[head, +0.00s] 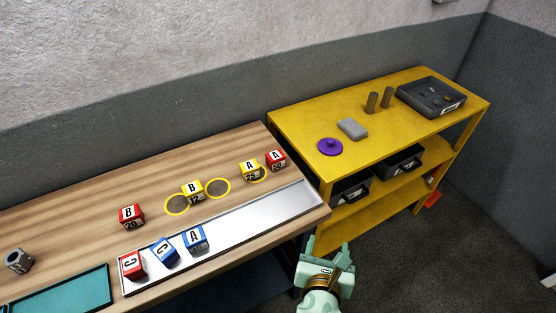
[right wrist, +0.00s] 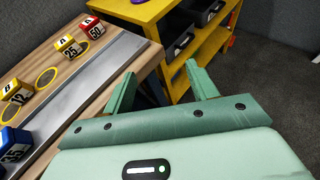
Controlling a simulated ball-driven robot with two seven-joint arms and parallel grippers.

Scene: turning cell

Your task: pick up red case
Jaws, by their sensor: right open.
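Several red cases are on the wooden bench (head: 70,225). Red case A (head: 276,160), marked 50, stands at the bench's far right end; it also shows in the right wrist view (right wrist: 91,26). Red case B (head: 131,216), marked 20, stands on the wood further left. Red case C (head: 133,264) is tilted on the left end of the metal tray (head: 260,220). My right gripper (head: 328,250) is open and empty, off the bench's right front corner, apart from every case. Its two fingers (right wrist: 160,75) show spread in the right wrist view. My left gripper is out of view.
Blue cases C (head: 164,250) and A (head: 195,239) are on the tray. Yellow cases B (head: 192,192) and A (head: 250,170) stand by yellow rings (head: 218,188). A yellow shelf (head: 300,135) stands right of the bench. Floor (head: 400,270) in front is clear.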

